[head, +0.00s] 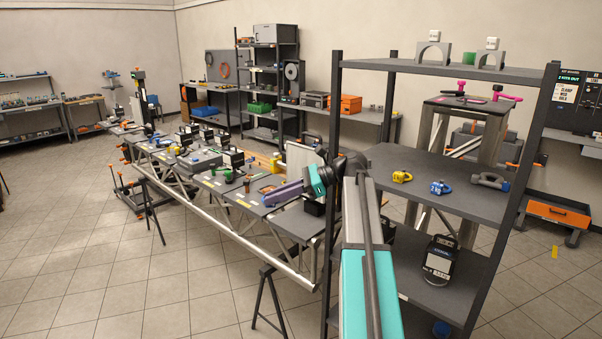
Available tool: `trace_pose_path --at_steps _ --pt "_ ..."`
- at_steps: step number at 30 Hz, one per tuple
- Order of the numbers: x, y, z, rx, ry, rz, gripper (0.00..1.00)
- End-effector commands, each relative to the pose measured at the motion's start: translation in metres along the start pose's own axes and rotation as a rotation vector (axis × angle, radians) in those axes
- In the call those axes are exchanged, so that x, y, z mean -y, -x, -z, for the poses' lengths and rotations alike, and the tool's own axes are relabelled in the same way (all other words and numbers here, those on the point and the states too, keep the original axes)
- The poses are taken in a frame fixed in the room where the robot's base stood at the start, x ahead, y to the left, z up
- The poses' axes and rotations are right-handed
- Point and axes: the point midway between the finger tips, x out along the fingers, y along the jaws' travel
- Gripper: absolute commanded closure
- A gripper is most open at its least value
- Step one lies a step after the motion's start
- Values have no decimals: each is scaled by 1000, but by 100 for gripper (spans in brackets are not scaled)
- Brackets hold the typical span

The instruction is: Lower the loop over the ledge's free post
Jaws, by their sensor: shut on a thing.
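My arm reaches from the lower right toward the long truss bench (215,232). My gripper (272,199), with purple fingers and a teal body, points left over the near end of the bench. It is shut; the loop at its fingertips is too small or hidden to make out. A small upright reddish-brown post-like piece (247,184) stands on the bench just left of the fingertips. A green upright piece (228,176) stands further left. I cannot tell which is the ledge's free post, or whether the gripper touches anything on the bench.
A dark shelf rack (400,156) stands close on the right, its front upright near my arm. It bears yellow (402,177) and blue (440,188) shackle-like pieces and a black box (439,262). A black box (233,158) stands on the bench. Tiled floor (80,270) is clear at left.

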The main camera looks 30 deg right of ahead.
Motion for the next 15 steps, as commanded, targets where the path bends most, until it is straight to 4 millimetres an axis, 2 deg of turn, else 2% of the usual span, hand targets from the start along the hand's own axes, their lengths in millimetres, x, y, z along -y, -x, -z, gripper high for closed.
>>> trace_pose_path --at_steps 1,3,15 --pt "-9 -16 11 1 -4 1 100" --pt "-16 -35 22 0 -6 7 100" --pt "-62 -130 89 0 -19 37 100"
